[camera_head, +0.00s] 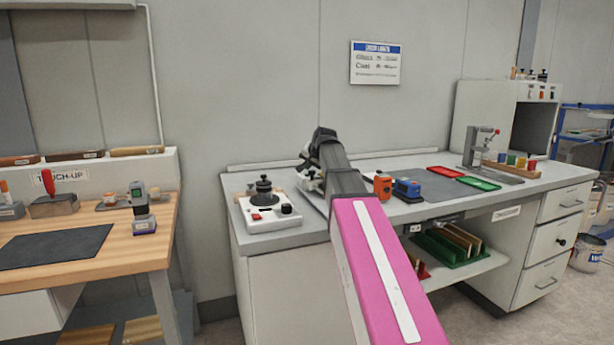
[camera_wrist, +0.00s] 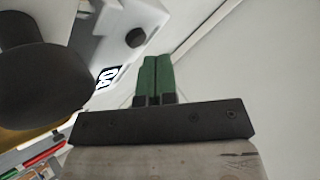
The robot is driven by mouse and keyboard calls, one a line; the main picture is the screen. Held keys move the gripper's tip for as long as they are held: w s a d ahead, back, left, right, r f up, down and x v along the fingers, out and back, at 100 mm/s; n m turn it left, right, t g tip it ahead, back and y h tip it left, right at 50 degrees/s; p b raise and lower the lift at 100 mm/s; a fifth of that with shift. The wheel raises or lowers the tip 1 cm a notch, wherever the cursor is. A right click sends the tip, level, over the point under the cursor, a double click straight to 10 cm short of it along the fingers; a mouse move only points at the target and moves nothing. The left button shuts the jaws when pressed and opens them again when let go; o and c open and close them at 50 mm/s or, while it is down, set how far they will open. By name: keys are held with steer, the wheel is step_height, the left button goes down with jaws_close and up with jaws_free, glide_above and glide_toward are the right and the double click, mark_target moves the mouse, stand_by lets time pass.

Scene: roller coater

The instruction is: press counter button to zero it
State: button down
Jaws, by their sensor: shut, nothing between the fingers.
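In the wrist view my gripper (camera_wrist: 157,60) is shut, its two green fingers side by side with nothing between them. Its tips appear just beside a small round black button or knob (camera_wrist: 135,37) on a white housing (camera_wrist: 150,14); contact cannot be told. A small counter display (camera_wrist: 107,76) with dark digits, seen tilted and possibly reading 04, lies left of the fingers. In the head view the white coater unit (camera_head: 268,223) stands at the left end of the grey bench, with a red switch and a black knob on top. My arm hides much of my gripper there.
A large black round knob (camera_wrist: 38,85) fills the left of the wrist view, close to my fingers. On the bench, an orange block (camera_head: 382,186) and a blue block (camera_head: 407,190) stand right of my arm. Red and green trays and a press stand farther right.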

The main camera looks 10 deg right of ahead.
steer(key=shift+f, duration=0.35)
steer(key=shift+f, duration=0.25)
stand_by(0.5)
steer(key=shift+s+f, duration=0.35)
steer(key=shift+f, duration=0.25)
stand_by(0.6)
steer(key=shift+r, duration=0.1)
steer(key=shift+w+r, duration=0.15)
steer(key=shift+r, duration=0.45)
steer(key=shift+w+r, duration=0.15)
steer(key=shift+r, duration=2.45)
